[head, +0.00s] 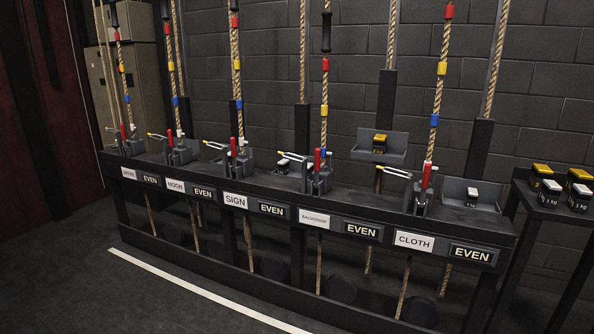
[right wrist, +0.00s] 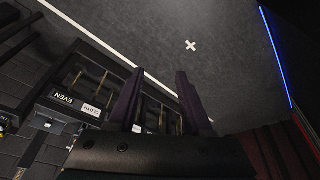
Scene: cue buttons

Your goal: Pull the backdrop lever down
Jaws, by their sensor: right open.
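The backdrop lever (head: 317,160) is a red handle standing upright on a dark rope-lock block on the long black rail in the head view. The white BACKDROP label (head: 314,218) is on the rail front below it, with an EVEN plate (head: 361,230) to its right. A rope (head: 325,75) with red, yellow and blue bands rises behind the lever. My right gripper (right wrist: 160,72) shows in the right wrist view with its two dark fingers apart and nothing between them. The backdrop lever cannot be made out in that view. My left gripper is in neither view.
Similar red levers stand along the rail, including the sign lever (head: 233,147) to the left and the cloth lever (head: 426,176) to the right. A side table (head: 540,207) with yellow- and white-topped weights is at the right. The floor (head: 60,280) in front is clear.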

